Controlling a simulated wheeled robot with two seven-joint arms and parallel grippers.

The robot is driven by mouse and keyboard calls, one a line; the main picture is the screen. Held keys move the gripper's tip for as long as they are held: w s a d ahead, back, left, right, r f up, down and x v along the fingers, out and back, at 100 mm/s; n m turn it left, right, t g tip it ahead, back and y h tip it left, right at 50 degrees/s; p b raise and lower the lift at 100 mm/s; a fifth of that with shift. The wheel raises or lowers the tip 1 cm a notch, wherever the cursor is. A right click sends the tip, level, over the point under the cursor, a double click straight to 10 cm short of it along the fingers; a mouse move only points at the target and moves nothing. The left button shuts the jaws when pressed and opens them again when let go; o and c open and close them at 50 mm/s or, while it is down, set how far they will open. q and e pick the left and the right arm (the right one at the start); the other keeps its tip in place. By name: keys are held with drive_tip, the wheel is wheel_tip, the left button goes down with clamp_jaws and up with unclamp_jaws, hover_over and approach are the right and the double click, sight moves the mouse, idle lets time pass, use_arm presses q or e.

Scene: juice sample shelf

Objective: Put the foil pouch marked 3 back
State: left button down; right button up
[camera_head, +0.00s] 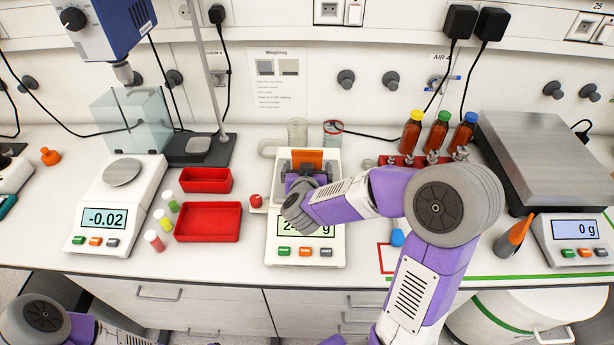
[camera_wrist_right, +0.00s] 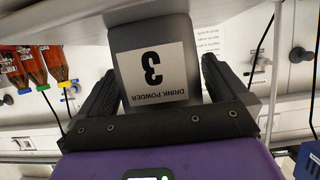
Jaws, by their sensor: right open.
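In the head view my right gripper (camera_head: 303,168) is over the middle scale (camera_head: 282,257), where the wrist hides most of the pan and part of the display. An upright orange panel (camera_head: 308,158) shows just behind it. The pouch cannot be told apart clearly there. My left gripper is out of view; only part of its arm shows at bottom left.
Two red trays (camera_head: 207,222) and several small vials (camera_head: 154,240) lie left of the scale. Brown bottles (camera_head: 411,132) stand in a red rack at right. A red-outlined mark (camera_head: 381,260) is on the bench. A large scale (camera_head: 545,160) stands far right.

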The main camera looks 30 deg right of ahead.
drive_tip(key=shift+w+d+f, duration=0.1)
drive_tip(key=shift+w, duration=0.15)
drive_tip(key=c, duration=1.2)
wheel_tip(320, 180, up, 10)
drive_tip(key=p, duration=0.4)
